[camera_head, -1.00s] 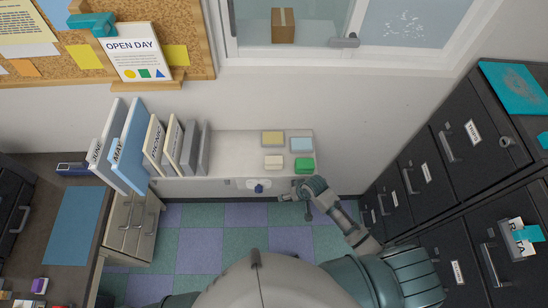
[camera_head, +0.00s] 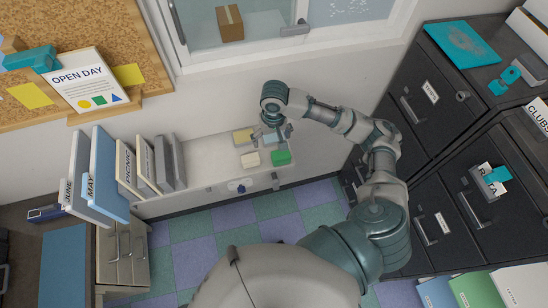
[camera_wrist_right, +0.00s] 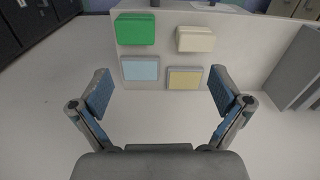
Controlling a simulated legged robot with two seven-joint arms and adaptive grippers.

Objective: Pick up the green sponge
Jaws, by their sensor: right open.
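The green sponge (camera_head: 281,157) lies at the front right corner of the white shelf (camera_head: 205,170). In the right wrist view the green sponge (camera_wrist_right: 136,29) is at the upper left, beyond the fingertips. My right gripper (camera_head: 277,130) is over the back right of the shelf, pointing down, behind the green sponge. In the wrist view its two blue-padded fingers (camera_wrist_right: 160,84) stand wide apart with nothing between them. My left gripper is out of view.
A cream block (camera_head: 250,159) lies left of the green sponge. A yellow one (camera_head: 243,136) lies behind it, and a light blue one (camera_wrist_right: 141,69) is partly hidden in the head view. Upright folders (camera_head: 140,165) stand on the left. Dark cabinets (camera_head: 440,150) are on the right.

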